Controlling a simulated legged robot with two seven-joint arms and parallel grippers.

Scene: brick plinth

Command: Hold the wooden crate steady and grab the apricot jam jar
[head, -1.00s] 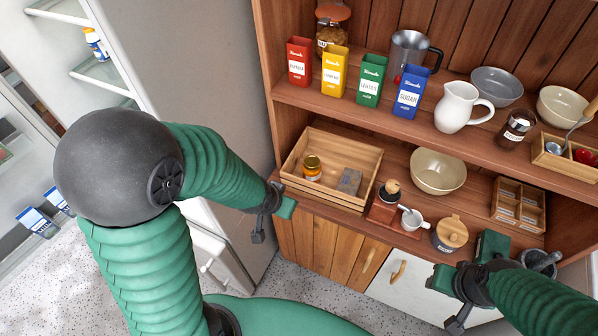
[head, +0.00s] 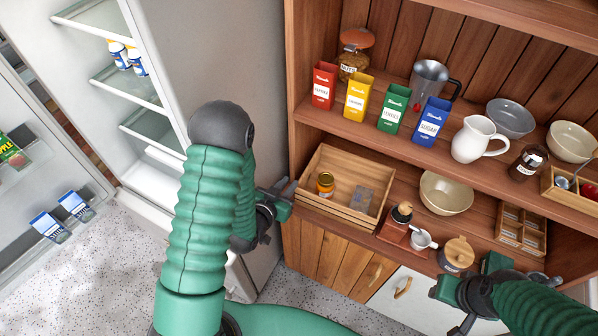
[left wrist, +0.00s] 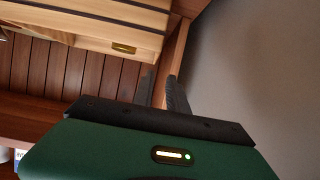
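The wooden crate (head: 335,210) stands on the cabinet's counter at the left, open at the top. An amber jar with a dark gold lid (head: 325,185), likely the apricot jam, stands upright in its left part; its label is unreadable. My left gripper (head: 275,207) is open and empty just left of the crate, near the cabinet's left edge, not touching the crate. The left wrist view shows its dark fingers (left wrist: 164,95) apart, with the slatted crate (left wrist: 100,25) beyond them. My right gripper (head: 445,305) looks open and empty at the lower right, in front of the counter.
A coffee grinder (head: 397,222), white mortar (head: 421,240), lidded pot (head: 457,253) and cream bowl (head: 446,192) stand to the right. The shelf above holds several tins, and a white pitcher (head: 475,138).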

